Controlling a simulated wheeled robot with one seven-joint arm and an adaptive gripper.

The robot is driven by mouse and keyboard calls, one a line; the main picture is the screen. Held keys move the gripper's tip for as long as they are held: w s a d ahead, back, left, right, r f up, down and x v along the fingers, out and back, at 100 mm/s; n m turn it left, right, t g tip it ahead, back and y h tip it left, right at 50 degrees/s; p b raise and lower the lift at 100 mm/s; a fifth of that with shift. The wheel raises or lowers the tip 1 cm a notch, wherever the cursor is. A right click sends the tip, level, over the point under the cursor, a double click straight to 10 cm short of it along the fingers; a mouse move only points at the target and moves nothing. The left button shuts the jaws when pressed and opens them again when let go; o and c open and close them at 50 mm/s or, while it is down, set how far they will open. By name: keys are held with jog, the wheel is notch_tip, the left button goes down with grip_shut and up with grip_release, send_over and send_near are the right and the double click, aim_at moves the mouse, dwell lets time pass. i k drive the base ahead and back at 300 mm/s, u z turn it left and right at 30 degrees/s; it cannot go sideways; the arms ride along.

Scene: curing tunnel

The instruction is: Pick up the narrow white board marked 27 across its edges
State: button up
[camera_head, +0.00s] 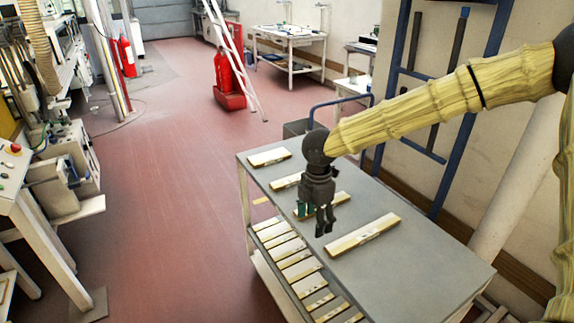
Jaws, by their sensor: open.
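Several narrow whitish boards lie apart on the grey top of a cart (405,283). One board (269,157) is at the far end, one (285,182) is behind my gripper, one (339,199) is partly hidden by it, and a longer one (362,236) is nearest. The marks on them are too small to read, so I cannot tell which is 27. My gripper (324,226) is open and empty, pointing down over the cart between the partly hidden board and the nearest one. I cannot tell its exact height above the top.
A lower shelf of the cart holds a row of similar boards (299,269). A blue frame (447,172) and the wall stand close on the right. A red extinguisher (223,72) and a white ladder (232,55) stand behind. The red floor (160,190) to the left is clear.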

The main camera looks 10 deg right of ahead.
aim_at(285, 182)
jog(key=i, duration=1.15)
